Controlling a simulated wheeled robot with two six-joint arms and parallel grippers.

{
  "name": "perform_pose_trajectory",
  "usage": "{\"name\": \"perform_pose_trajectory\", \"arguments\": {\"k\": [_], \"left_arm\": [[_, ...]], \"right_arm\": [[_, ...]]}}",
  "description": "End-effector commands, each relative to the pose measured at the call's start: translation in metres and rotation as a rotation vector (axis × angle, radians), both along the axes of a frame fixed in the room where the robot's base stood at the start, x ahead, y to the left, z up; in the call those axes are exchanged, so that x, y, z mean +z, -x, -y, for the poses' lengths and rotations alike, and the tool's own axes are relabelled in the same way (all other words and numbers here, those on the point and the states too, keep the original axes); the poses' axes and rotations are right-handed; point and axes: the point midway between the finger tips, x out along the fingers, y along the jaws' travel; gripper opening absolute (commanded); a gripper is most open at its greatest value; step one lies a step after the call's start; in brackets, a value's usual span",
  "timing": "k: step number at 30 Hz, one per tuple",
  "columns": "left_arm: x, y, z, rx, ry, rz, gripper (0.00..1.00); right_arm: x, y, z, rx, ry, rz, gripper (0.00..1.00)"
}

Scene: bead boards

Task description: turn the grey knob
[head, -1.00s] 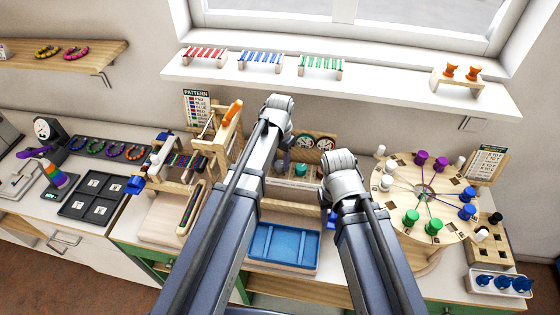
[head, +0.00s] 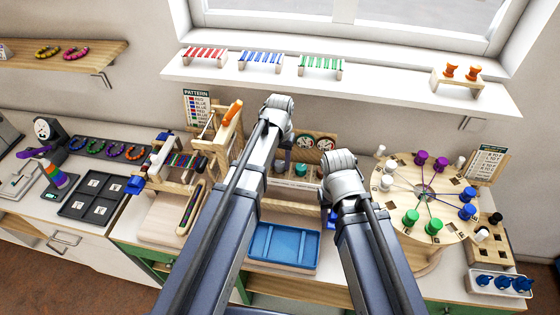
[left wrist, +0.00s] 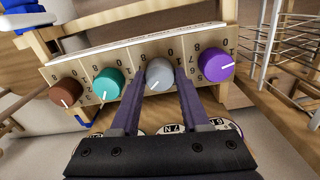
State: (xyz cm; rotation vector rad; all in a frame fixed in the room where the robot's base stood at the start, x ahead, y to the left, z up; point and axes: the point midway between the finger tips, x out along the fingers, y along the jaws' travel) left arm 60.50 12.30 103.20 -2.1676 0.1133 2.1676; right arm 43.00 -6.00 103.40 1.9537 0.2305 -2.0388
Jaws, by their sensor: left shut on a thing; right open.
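The grey knob (left wrist: 160,75) sits on the wooden dial panel (left wrist: 123,54) in the left wrist view. Its white pointer line shows on its face. My left gripper (left wrist: 158,103) is shut on it, one finger on each side. A teal knob (left wrist: 109,83) and a brown knob (left wrist: 66,92) are to its left, a purple knob (left wrist: 215,66) to its right. In the head view my left arm hides the grey knob and the left fingers. My right gripper (head: 335,196) is open over the bench's middle, its fingers mostly hidden behind its wrist.
A blue tray (head: 283,246) lies on the bench between my arms. A round peg board (head: 400,225) with coloured spools stands to the right. A wooden bead frame (head: 170,222) is left of my left arm. Thin metal rods (left wrist: 273,40) stand close to the purple knob's side.

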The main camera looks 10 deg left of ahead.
Motion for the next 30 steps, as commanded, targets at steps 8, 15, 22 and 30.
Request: {"name": "perform_pose_trajectory", "arguments": {"k": [8, 15, 22, 30], "left_arm": [[-0.0001, 0.0001, -0.0002, 0.172, 0.0, 0.0, 0.0], [-0.0001, 0.0002, -0.0002, 0.257, 0.0, 0.0, 0.0], [-0.0001, 0.0002, -0.0002, 0.283, 0.0, 0.0, 0.0], [-0.0001, 0.0001, -0.0002, 0.284, 0.0, 0.0, 0.0]], "right_arm": [[-0.0001, 0.0, 0.0, 0.0, 0.0, 0.0, 0.5], [-0.0001, 0.0, 0.0, 0.0, 0.0, 0.0, 0.5], [-0.0001, 0.0, 0.0, 0.0, 0.0, 0.0, 0.5], [-0.0001, 0.0, 0.0, 0.0, 0.0, 0.0, 0.5]]}}
